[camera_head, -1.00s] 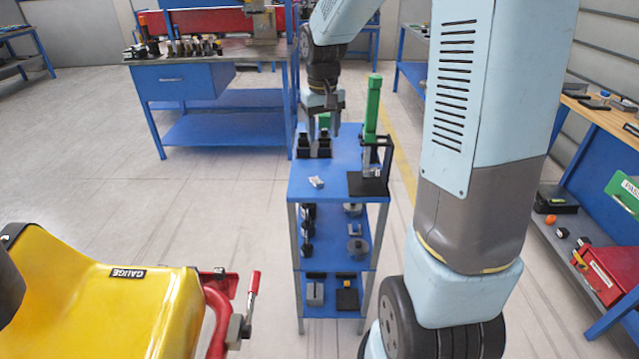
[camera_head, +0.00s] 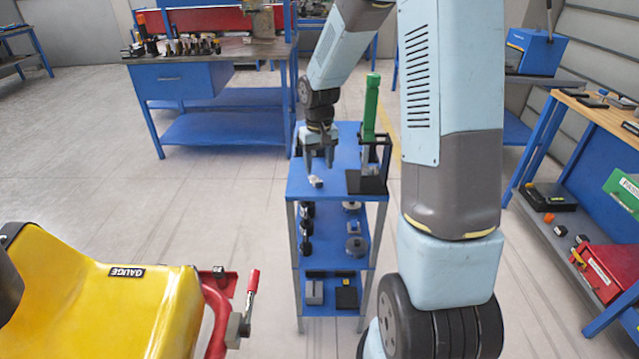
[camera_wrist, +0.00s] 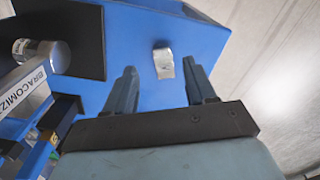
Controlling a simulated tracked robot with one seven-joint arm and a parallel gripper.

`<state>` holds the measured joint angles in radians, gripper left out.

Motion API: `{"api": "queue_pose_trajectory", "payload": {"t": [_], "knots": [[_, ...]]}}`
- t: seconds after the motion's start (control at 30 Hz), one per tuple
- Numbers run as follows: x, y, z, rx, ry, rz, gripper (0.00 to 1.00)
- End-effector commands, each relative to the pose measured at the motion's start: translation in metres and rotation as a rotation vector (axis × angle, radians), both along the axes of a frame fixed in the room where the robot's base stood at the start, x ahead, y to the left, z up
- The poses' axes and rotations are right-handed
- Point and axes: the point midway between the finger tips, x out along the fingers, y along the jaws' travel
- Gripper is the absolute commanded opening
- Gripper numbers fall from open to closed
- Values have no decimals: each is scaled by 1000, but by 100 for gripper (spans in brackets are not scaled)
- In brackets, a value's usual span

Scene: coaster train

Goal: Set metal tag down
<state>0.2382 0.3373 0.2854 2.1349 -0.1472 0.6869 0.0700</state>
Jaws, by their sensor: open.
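The metal tag (camera_head: 315,181) is a small silvery piece lying on the blue top of the shelf cart (camera_head: 335,193). In the wrist view the metal tag (camera_wrist: 163,63) lies flat on the blue surface, beyond and between the fingertips. My gripper (camera_head: 319,165) is above the cart top, just behind the tag in the head view. The fingers look apart from the tag.
A green-handled press (camera_head: 369,130) on a black base stands at the cart's right side, close to my gripper. Lower cart shelves hold metal parts. A yellow coaster car (camera_head: 100,300) with a red lever is at lower left. Blue workbenches stand around; open floor lies left.

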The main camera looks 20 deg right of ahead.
Motion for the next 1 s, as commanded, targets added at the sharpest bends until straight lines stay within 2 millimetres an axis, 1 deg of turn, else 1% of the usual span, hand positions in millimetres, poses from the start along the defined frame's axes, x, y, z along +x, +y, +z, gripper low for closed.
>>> {"api": "queue_pose_trajectory", "payload": {"t": [0.13, 0.3, 0.43, 0.57, 0.77, 1.0], "knots": [[-1, 0, -10, 0, 3, 1, 55], [-1, 2, -34, 1, 4, 1, 55], [-1, 2, -48, 1, 2, -1, 55], [0, 2, -53, 0, 1, -1, 55], [0, 2, -53, 0, 0, -1, 55], [0, 2, -53, 0, 0, -1, 32]]}}
